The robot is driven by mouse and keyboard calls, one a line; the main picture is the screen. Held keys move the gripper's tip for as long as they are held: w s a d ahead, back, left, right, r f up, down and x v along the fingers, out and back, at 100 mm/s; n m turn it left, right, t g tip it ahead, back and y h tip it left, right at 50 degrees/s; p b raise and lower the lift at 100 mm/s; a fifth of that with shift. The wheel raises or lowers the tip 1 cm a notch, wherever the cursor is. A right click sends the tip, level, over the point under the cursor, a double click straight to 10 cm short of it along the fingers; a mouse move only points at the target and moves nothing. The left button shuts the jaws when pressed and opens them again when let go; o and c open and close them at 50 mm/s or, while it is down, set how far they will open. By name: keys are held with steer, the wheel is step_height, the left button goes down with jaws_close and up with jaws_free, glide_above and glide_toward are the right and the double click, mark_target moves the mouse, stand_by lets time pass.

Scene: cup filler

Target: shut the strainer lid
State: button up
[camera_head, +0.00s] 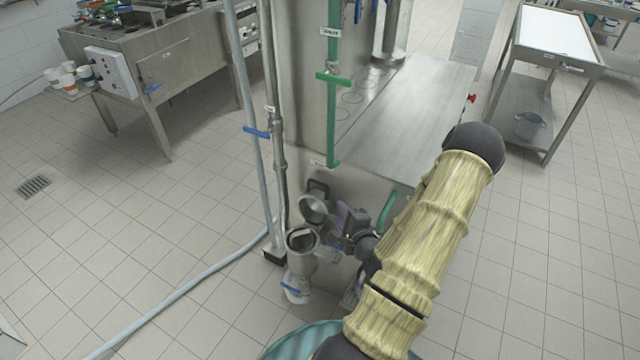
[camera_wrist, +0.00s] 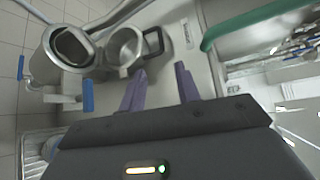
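The strainer (camera_head: 302,241) is a metal cylinder standing low at the front of the steel machine; its mouth faces up with a dark opening. Its round lid (camera_head: 313,209) stands open, tilted up behind the mouth. In the wrist view the strainer (camera_wrist: 50,62) is at upper left. The lid (camera_wrist: 126,47) is beside it, with a dark square handle (camera_wrist: 161,42) on its far side. My gripper (camera_wrist: 162,80) has two purple fingers apart with nothing between them. The left fingertip is just below the lid's rim; contact cannot be told. In the head view my gripper (camera_head: 347,218) is right of the lid, partly hidden.
A blue-handled valve (camera_head: 292,289) sits below the strainer; a blue handle (camera_wrist: 88,95) shows beside it in the wrist view. A grey vertical pipe (camera_head: 258,120) rises at left. A green pipe (camera_head: 333,120) runs down the machine. Open tiled floor lies left.

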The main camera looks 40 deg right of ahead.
steer(key=shift+d, duration=0.1)
steer(key=p, duration=0.3)
glide_toward(319, 184)
steer(key=x, duration=0.9)
steer(key=shift+s, duration=0.1)
jaws_close()
